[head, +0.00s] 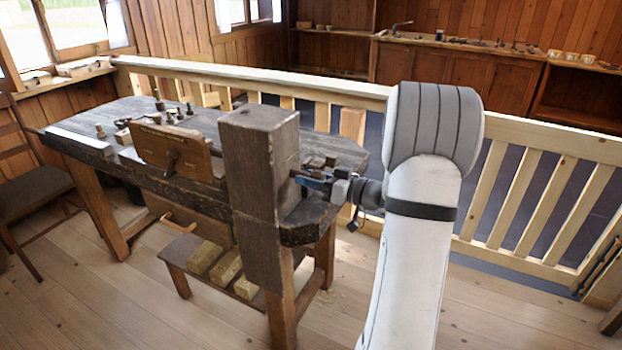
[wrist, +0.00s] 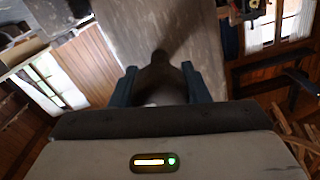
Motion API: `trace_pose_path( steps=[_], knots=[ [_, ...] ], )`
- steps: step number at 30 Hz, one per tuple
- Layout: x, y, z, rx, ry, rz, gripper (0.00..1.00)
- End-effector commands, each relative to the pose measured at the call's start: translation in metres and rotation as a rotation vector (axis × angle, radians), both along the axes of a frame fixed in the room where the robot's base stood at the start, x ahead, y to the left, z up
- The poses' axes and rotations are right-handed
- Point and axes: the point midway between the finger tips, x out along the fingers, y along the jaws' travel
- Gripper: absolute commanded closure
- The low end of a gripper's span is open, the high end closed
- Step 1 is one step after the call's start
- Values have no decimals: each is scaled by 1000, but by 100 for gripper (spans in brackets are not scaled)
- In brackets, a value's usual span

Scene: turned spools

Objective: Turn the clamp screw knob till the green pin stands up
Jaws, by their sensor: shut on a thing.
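My gripper (head: 312,183) reaches in from the right at the right face of the tall dark wooden post (head: 262,150) on the workbench. In the wrist view its two blue fingers (wrist: 159,72) are shut on a dark rounded knob (wrist: 160,84), one finger on each side. Beyond the knob a dark shaft runs toward the grey wooden face of the post. In the head view the gripper and the post largely hide the knob. I cannot make out a green pin in either view.
The workbench (head: 85,146) carries a wooden board with a dark handle (head: 172,160) and several small turned pieces. A pale wooden railing (head: 340,88) runs behind it. A chair (head: 38,180) stands at the left. The floor at the front is clear.

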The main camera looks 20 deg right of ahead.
Motion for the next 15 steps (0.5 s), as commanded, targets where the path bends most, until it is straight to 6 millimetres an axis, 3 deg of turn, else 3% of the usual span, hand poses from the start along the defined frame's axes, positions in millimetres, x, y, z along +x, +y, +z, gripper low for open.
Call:
trace_pose_path(
  steps=[15],
  knots=[
    [0,1,-4,137,104,-1,81]
  ],
)
